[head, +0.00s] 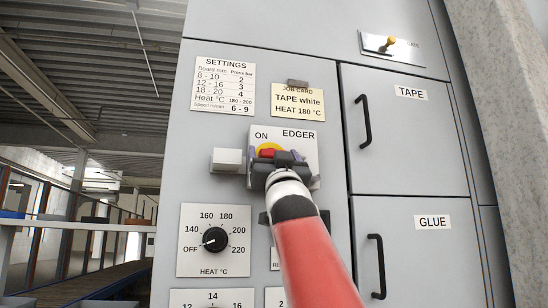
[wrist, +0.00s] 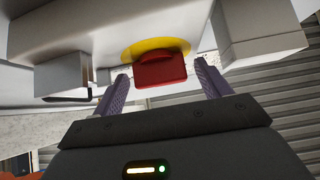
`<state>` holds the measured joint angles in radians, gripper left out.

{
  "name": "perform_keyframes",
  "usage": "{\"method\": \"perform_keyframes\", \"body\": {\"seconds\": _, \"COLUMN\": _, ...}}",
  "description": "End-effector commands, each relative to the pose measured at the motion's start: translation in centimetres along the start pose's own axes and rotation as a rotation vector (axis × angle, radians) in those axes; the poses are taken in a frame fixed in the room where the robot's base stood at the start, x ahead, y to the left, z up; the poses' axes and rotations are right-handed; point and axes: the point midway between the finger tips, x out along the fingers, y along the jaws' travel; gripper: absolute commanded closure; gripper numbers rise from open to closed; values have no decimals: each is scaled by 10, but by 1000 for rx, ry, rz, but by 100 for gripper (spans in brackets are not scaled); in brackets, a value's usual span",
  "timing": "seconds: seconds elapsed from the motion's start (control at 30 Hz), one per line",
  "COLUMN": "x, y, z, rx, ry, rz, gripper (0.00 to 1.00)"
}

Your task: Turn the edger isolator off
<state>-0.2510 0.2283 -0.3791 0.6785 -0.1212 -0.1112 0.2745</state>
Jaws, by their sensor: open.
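The edger isolator is a red handle (wrist: 160,70) on a yellow disc (wrist: 136,50), set in a light plate labelled ON and EDGER (head: 298,134) in the head view. My gripper (wrist: 163,82) is open in front of it, with one purple-grey finger on each side of the red handle. I cannot tell whether either finger touches it. In the head view my gripper and red arm hide the lower part of the isolator, including any lower label.
A heat dial (head: 215,239) pointing near OFF sits below left. A grey block (head: 227,160) juts out left of the isolator. TAPE (head: 400,135) and GLUE (head: 415,250) doors with black handles are on the right. A job card (head: 297,102) and settings sheet (head: 224,86) hang above.

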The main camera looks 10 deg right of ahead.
Motion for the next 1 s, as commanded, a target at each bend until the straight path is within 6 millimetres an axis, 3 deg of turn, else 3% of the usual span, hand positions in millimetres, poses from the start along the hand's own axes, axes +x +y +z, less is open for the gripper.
{"method": "perform_keyframes", "body": {"seconds": 0.27, "x": -10, "y": -1, "z": 2, "rx": 2, "ry": 1, "rz": -1, "gripper": 24}}
{"method": "perform_keyframes", "body": {"seconds": 0.7, "x": -70, "y": 0, "z": 4, "rx": 2, "ry": 1, "rz": -1, "gripper": 24}}
{"method": "perform_keyframes", "body": {"seconds": 1.0, "x": -79, "y": 0, "z": 1, "rx": 0, "ry": 0, "rz": 0, "gripper": 24}}
